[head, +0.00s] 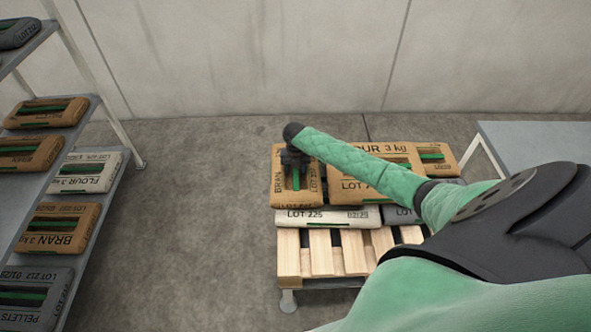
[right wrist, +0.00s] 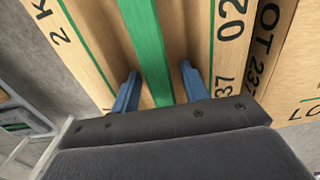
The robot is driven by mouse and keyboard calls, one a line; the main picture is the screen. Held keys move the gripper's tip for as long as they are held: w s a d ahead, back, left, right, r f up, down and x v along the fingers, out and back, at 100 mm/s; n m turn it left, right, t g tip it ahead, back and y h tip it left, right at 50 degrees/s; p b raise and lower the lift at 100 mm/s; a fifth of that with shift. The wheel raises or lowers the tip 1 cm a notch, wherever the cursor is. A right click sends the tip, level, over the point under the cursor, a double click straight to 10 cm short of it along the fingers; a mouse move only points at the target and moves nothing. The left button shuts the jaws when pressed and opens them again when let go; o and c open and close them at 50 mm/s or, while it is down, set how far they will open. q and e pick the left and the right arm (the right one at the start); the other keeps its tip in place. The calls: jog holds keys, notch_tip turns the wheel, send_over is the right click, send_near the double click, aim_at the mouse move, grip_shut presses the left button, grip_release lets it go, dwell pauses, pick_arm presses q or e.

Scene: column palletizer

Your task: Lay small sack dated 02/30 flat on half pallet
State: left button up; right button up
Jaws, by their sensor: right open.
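A small brown BRAN sack (head: 312,192) lies flat at the left end of the stack on the half pallet (head: 322,262). My right gripper (head: 294,160) is over this sack. In the right wrist view the open blue fingers (right wrist: 156,75) stand on either side of the sack's green strip (right wrist: 150,45), and nothing is seen clamped between them. The brown sack (right wrist: 190,30) there shows "2 k", "02" and "37"; the rest of its date is cut off. My left gripper is not in view.
A white sack (head: 330,217) lies under the brown one, a grey sack (head: 400,216) beside it. A brown FLOUR sack (head: 345,185) adjoins on the right, partly behind my arm. A shelf rack (head: 112,165) with several sacks stands left, a grey table (head: 540,140) right. The pallet's front slats are bare.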

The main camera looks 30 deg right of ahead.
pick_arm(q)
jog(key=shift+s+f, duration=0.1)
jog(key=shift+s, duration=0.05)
pick_arm(e)
jog(key=shift+r, duration=0.1)
jog(key=shift+r, duration=0.65)
pick_arm(q)
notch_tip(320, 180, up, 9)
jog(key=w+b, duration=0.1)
jog(key=b, duration=0.1)
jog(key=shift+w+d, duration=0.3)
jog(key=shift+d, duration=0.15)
pick_arm(e)
notch_tip(320, 180, up, 11)
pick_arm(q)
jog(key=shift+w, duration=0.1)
